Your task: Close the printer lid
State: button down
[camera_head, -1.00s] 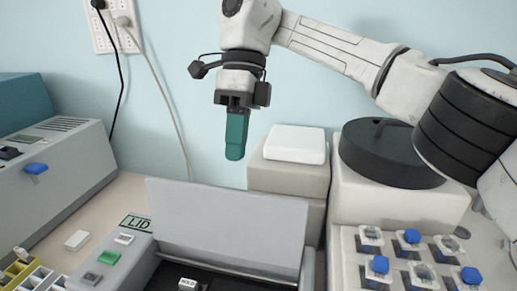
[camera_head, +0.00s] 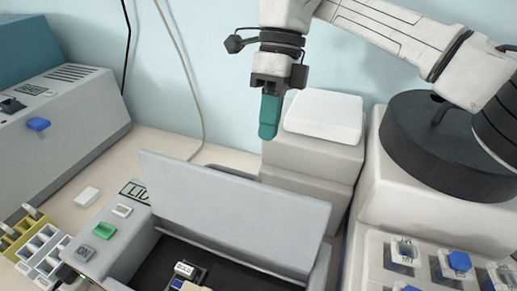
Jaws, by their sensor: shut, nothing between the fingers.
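The printer's grey lid (camera_head: 232,213) stands raised at the back of the printer, tilted up. The open bay (camera_head: 215,262) in front of it is dark and holds a small labelled part.
A white-topped box (camera_head: 325,117) stands behind the lid on the right. A black round device (camera_head: 445,150) and a rack of blue-capped vials (camera_head: 459,260) are at the right. A grey machine (camera_head: 60,125) stands left. A yellow rack (camera_head: 18,236) is front left.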

jog(key=s+a+f+p, duration=0.1)
jog(key=s+a+f, duration=0.1)
jog(key=s, duration=0.3)
jog(key=shift+f, duration=0.45)
